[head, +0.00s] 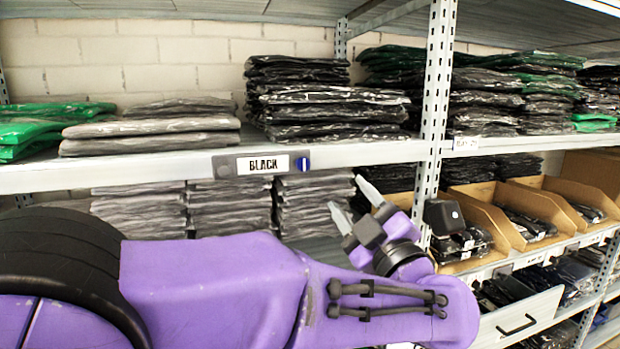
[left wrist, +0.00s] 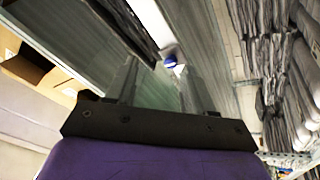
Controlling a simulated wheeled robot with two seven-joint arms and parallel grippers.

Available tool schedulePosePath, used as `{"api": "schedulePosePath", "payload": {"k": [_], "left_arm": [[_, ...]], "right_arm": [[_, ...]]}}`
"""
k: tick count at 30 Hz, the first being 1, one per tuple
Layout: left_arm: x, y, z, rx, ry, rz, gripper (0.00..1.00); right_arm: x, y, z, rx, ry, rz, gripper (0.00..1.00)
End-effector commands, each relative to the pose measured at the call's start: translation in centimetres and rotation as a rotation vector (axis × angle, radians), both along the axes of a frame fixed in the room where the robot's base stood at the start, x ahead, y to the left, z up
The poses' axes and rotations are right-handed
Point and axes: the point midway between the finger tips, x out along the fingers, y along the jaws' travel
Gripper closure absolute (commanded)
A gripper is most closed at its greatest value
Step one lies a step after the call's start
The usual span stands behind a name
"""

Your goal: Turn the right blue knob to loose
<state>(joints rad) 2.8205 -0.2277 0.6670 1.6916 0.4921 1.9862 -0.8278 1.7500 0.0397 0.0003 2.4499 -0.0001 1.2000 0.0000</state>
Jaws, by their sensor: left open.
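The right blue knob (head: 303,164) is small and sits at the right end of the BLACK label (head: 264,165) on the front of the shelf rail. A pale vertical mark shows on its face; its exact setting is too small to tell. My left gripper (head: 353,203) is open and empty, below and to the right of the knob, apart from it. In the left wrist view the blue knob (left wrist: 171,61) shows beyond the tips of my open left gripper (left wrist: 160,85), roughly between the fingers. My right gripper is out of view.
A grey disc (head: 222,171) sits at the label's left end. A perforated steel upright (head: 437,95) stands right of the gripper. Bagged dark garments (head: 325,100) are stacked above the rail, grey ones (head: 232,208) below. Cardboard bins (head: 515,215) stand at the right.

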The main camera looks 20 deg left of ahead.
Motion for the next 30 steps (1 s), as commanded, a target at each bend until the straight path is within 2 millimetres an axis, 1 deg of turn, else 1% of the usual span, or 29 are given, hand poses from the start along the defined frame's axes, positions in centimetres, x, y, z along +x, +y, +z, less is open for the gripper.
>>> {"api": "schedulePosePath", "payload": {"k": [1, 3, 6, 8, 15, 19, 24, 30], "left_arm": [[-1.2, -0.1, 0.9, -0.031, 0.013, 0.067, 0.47], [-2.0, 0.3, 1.0, -0.047, 0.057, 0.143, 0.47], [-2.1, 1.0, 1.1, -0.044, 0.093, 0.187, 0.47], [-1.7, 1.6, 1.4, -0.043, 0.099, 0.193, 0.47], [1.6, 5.6, 3.0, -0.041, 0.099, 0.191, 0.47], [3.1, 7.4, 3.6, -0.041, 0.098, 0.190, 0.47], [4.1, 8.5, 3.7, -0.039, 0.096, 0.189, 0.47], [4.2, 8.6, 3.6, -0.038, 0.095, 0.188, 0.47]], "right_arm": [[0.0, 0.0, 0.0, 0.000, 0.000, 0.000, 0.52], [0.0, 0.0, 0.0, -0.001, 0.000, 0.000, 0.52], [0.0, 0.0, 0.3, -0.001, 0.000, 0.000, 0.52], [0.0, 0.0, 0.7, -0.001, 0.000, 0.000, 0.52], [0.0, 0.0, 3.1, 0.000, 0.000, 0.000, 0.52], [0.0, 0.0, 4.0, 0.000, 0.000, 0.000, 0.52], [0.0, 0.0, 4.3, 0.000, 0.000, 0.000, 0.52], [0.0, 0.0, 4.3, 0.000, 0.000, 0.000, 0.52]]}}
